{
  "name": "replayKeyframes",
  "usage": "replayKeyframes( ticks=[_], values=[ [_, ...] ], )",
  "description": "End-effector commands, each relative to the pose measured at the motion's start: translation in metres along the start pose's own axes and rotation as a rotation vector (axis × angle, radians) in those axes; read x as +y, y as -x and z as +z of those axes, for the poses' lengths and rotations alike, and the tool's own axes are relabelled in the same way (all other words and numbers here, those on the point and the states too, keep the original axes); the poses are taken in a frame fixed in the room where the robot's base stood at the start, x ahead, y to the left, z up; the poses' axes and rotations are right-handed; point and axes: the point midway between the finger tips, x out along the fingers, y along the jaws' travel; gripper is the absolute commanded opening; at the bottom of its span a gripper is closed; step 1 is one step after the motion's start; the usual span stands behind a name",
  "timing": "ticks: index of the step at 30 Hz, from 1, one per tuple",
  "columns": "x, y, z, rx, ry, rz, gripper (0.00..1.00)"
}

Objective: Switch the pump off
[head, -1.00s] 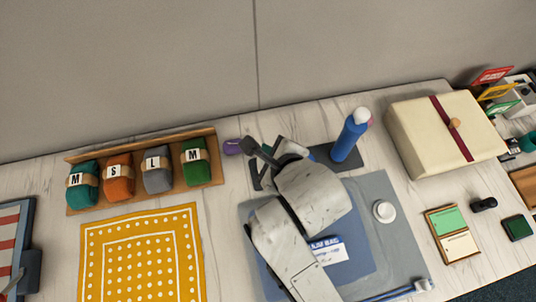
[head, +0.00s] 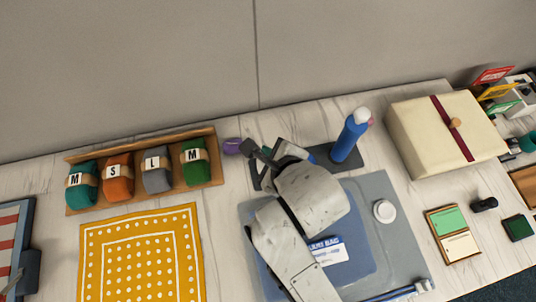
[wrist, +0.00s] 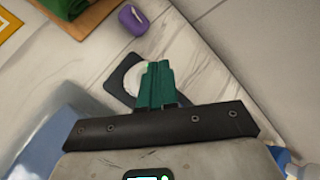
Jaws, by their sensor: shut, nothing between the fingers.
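My gripper (wrist: 158,70) is shut with nothing between its green fingers. In the wrist view its tips are over a dark plate (wrist: 113,84) with a white round part (wrist: 133,78). A small pale-green spot shows beside the tips. The fingers hide part of the plate, and I cannot tell whether they touch it. In the head view my arm covers most of this plate. I cannot tell for sure which thing is the pump. A blue cylinder with a pale top (head: 350,137) stands on a dark base (head: 322,157) right of my gripper.
A purple object (head: 232,146) lies just left of my gripper. A wooden rack (head: 216,145) holds several labelled bundles. A labelled blue bag (head: 362,258) lies on a grey mat (head: 385,186) under my arm. A cream box (head: 410,120) stands to the right.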

Motion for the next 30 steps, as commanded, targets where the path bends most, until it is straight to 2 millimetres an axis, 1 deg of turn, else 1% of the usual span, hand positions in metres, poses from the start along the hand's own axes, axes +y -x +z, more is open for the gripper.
replayKeyframes(
  ticks=[30],
  values=[
    [0.0038, -0.0052, -0.0041, 0.001, 0.0, 0.0, 0.0]
  ],
)
